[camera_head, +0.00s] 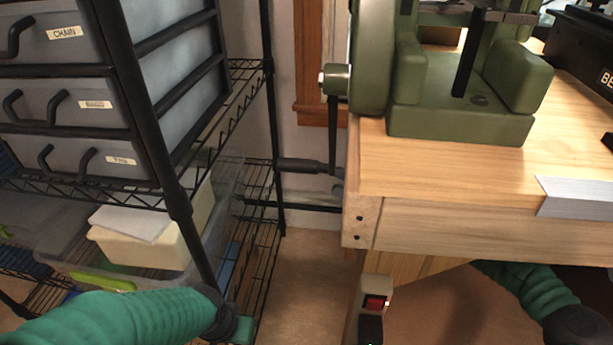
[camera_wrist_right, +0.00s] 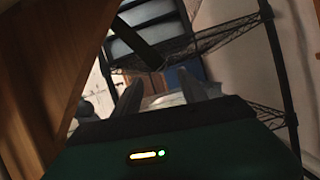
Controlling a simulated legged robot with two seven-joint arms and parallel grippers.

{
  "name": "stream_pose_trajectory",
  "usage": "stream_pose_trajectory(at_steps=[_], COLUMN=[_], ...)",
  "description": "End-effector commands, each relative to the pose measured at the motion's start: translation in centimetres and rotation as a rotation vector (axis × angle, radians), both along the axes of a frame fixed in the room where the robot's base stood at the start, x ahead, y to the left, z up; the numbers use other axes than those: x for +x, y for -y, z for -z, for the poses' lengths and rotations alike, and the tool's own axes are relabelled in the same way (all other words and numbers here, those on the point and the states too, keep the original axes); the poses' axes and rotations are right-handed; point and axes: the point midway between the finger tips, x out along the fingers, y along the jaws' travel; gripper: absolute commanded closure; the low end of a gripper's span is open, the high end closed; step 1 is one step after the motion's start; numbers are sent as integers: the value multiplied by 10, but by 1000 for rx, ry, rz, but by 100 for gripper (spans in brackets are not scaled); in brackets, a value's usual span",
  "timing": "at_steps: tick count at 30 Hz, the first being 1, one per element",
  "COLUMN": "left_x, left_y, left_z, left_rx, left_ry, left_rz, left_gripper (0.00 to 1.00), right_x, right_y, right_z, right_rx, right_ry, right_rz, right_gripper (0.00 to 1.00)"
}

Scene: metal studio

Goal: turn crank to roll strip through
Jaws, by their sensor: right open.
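A green roller machine (camera_head: 460,110) stands on the wooden bench, its upper part cut off by the picture's top edge. Its crank hub (camera_head: 337,80) sticks out left, with a dark arm (camera_head: 332,130) hanging down. The dark crank handle (camera_head: 302,165) points left from the arm's lower end. A flat silver metal piece (camera_head: 580,196) lies at the bench's front edge; I cannot tell if it is the strip. My right gripper (camera_wrist_right: 160,92) is open, with nothing clearly between its fingers; the bench hides it in the head view. My left gripper (camera_head: 243,328) barely shows at bottom left.
A black wire rack (camera_head: 270,120) with labelled drawers (camera_head: 75,105) and a clear bin (camera_head: 75,235) stands left. The wooden bench (camera_head: 480,180) fills the right. A grey box with a red switch (camera_head: 375,303) sits below its corner. A narrow gap lies between rack and bench.

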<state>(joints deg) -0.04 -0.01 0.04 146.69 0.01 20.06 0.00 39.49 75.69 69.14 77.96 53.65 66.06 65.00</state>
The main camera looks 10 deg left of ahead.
Motion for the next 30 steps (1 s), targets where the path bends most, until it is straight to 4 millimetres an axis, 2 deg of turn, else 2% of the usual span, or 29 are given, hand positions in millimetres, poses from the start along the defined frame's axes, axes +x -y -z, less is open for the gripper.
stream_pose_trajectory(at_steps=[1, 6, 9, 14, 21, 30], left_x=[0, 0, 0, 0, 0, 0], left_y=[0, -1, -1, -1, -1, -1], left_z=[16, 39, 48, 52, 51, 51], left_rx=[0, 0, 0, 0, 0, 0], left_ry=[0, 0, 0, 0, 1, 0], left_rz=[-1, -1, -1, -1, -1, -1], left_gripper=[64, 64, 64, 64, 64, 64], right_x=[-1, 1, 2, 3, 3, 3], right_y=[-15, -52, -68, -80, -81, -81], right_z=[3, -14, -23, -32, -35, -34], right_rx=[-2, -1, -1, 0, 0, 0], right_ry=[4, 3, 4, 2, 0, 0], right_rz=[-6, -4, -2, -1, 0, 0], right_gripper=[51, 51, 51, 51, 51, 88])
